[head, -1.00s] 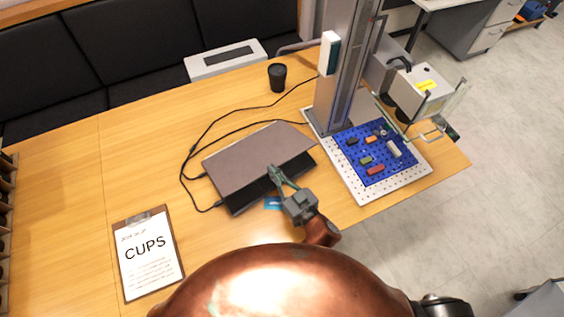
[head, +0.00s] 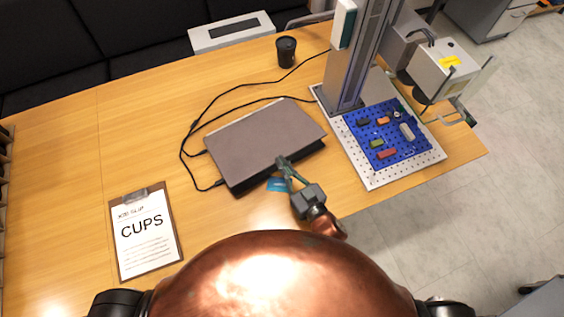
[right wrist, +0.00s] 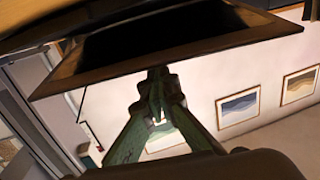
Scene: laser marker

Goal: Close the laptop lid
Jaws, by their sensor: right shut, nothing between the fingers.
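The laptop (head: 262,143) lies on the wooden table with its grey-brown lid folded down low over the base. A thin dark gap shows along the front edge, so the lid looks nearly closed. My right gripper (head: 282,162) is shut and empty, with its fingertips at the lid's front edge. In the right wrist view the shut green fingers (right wrist: 158,80) point up at a dark panel edge (right wrist: 165,60), which seems to be the lid; whether they touch it I cannot tell. My left gripper is not in view.
A laser marker column (head: 362,60) and a blue pegboard (head: 388,134) with small parts stand right of the laptop. A black cup (head: 286,51) stands behind it, with cables running left. A clipboard (head: 144,232) lies front left.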

